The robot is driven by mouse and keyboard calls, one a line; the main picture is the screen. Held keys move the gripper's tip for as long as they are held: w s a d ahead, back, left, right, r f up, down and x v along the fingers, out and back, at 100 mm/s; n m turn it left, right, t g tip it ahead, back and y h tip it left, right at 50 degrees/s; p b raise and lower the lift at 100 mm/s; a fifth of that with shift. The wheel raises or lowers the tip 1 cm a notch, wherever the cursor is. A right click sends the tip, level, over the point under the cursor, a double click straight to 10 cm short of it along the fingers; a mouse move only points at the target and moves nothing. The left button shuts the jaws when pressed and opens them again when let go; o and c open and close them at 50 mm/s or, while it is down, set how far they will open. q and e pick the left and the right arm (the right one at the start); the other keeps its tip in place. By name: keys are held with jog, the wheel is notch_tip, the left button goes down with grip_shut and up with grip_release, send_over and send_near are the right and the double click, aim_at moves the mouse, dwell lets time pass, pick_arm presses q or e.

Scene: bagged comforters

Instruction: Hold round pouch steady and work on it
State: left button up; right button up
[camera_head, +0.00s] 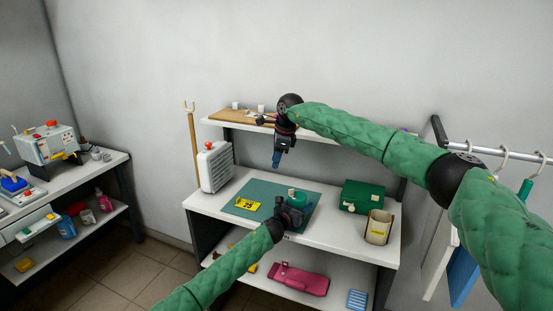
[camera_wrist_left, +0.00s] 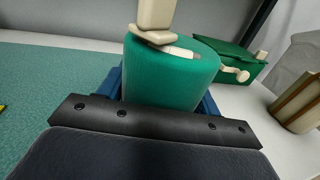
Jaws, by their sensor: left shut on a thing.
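The round green pouch (camera_head: 298,196) sits upright on the mat on the worktable.
A teal mat (camera_head: 252,189) carries a yellow number tag (camera_head: 248,204). A green box (camera_head: 362,196) and a cream bin (camera_head: 379,228) stand to the right. A white heater-like unit (camera_head: 214,168) stands at the left edge. A shelf (camera_head: 225,123) runs behind; a hanging rail (camera_head: 500,152) is at right.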

jog(key=n+g+h, duration=0.1)
jog(key=n+h, duration=0.2)
send_near(291, 192)
jog(key=f, duration=0.7)
jog(key=shift+w+d+f, duration=0.15)
jog(key=shift+w+f, duration=0.05)
jog(key=shift+f, duration=0.2)
grip_shut()
